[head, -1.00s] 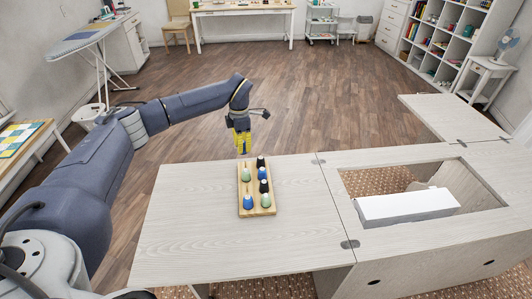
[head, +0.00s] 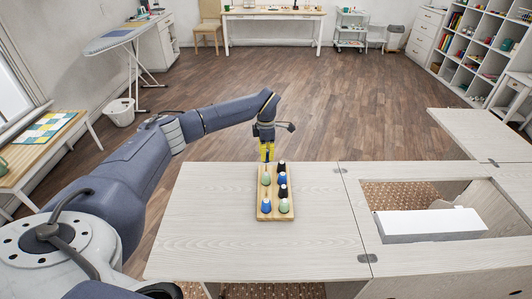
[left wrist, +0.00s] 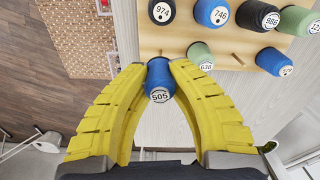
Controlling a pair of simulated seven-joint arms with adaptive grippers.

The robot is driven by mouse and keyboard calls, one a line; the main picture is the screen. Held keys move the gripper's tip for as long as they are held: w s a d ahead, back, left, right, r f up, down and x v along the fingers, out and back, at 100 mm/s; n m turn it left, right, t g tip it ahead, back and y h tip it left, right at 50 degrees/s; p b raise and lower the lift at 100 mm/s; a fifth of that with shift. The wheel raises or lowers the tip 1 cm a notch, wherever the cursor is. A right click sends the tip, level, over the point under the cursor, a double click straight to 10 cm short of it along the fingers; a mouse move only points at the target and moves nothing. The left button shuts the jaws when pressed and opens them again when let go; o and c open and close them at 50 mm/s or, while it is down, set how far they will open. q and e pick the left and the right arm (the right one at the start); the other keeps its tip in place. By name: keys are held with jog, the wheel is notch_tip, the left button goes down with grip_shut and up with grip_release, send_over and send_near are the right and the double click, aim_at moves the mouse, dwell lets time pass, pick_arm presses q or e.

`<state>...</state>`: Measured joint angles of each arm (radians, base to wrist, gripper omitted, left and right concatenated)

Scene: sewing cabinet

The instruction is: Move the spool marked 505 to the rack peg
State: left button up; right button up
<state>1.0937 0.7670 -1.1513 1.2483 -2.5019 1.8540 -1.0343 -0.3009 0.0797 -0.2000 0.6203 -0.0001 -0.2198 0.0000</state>
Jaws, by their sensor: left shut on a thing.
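My left gripper (left wrist: 160,70) has yellow fingers and is shut on the blue spool marked 505 (left wrist: 160,86). In the head view the gripper (head: 267,153) is just beyond the far end of the wooden rack (head: 264,193); the held spool cannot be made out there. In the left wrist view the rack (left wrist: 218,40) lies beyond the fingertips, with spool 505 apart from it. A bare peg (left wrist: 239,60) sticks out near the rack's edge, beside the green spool 638 (left wrist: 201,56). My right gripper is out of view.
The rack holds several other spools, among them black 974 (left wrist: 161,12), blue 746 (left wrist: 213,14) and black 986 (left wrist: 262,16). The pale tabletop (head: 215,230) around the rack is clear. A white block (head: 425,224) sits in the cabinet opening at the right.

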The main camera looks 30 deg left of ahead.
aim_at(266, 162)
pick_arm(q)
jog(key=shift+f, duration=2.25)
dwell(0.5)
jog(key=o, duration=0.9)
notch_tip(266, 162, up, 12)
dwell(0.3)
